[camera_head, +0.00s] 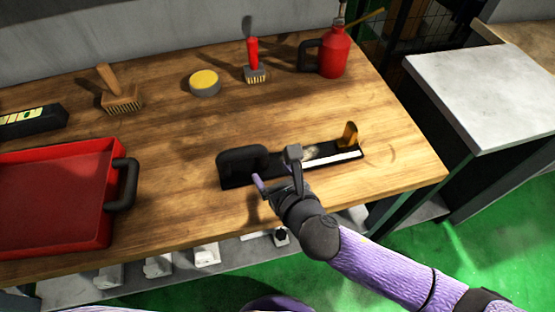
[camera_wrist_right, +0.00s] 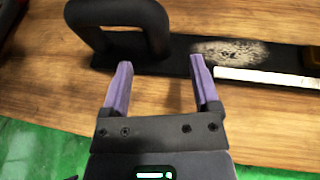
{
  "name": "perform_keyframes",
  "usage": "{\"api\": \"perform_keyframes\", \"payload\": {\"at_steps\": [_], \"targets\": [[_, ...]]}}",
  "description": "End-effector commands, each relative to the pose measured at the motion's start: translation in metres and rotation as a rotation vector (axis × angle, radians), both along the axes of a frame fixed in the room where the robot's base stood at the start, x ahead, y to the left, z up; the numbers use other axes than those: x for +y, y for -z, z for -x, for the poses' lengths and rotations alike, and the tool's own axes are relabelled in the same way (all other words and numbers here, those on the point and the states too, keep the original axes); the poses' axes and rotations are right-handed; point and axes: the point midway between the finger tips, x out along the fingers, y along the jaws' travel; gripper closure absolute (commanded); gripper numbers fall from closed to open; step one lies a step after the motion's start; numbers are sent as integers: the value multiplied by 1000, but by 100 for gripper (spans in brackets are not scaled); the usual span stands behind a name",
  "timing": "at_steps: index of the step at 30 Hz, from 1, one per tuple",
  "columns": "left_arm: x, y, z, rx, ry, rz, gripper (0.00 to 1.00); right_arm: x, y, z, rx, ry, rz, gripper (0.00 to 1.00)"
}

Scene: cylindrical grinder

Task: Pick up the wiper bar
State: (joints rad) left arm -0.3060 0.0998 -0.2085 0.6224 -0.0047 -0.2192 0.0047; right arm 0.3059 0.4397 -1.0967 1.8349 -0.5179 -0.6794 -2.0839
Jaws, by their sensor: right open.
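The wiper bar (camera_head: 328,150) is a long flat black bar lying on the wooden workbench near its front edge. It has a black loop handle at its left end, a white strip along its near side and a brass-coloured piece at its right end. It also shows across the top of the right wrist view (camera_wrist_right: 180,52). My right gripper (camera_head: 276,172) is over the bar's near side, just right of the loop handle. In the right wrist view its two purple fingers (camera_wrist_right: 160,63) are spread apart with nothing between them. My left gripper is not in view.
A red tray (camera_head: 50,207) with black handles sits on the left. Behind are a wooden brush (camera_head: 122,98), a yellow-topped round tin (camera_head: 205,83), a red-handled brush (camera_head: 254,62) and a red oil can (camera_head: 332,50). The bench's middle is clear.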

Motion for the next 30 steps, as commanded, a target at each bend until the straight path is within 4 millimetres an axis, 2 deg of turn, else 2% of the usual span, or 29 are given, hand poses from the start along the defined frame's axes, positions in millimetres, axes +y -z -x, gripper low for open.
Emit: {"api": "perform_keyframes", "payload": {"at_steps": [6,9,17,28,30], "targets": [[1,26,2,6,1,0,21,19,22,-32,2,4,-4,21],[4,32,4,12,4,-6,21,26,26,-44,2,4,-4,21],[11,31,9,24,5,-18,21,28,24,-48,3,5,-3,21],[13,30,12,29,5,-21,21,28,24,-48,3,5,-4,100],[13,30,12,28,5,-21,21,28,24,-48,3,5,-4,100]]}}
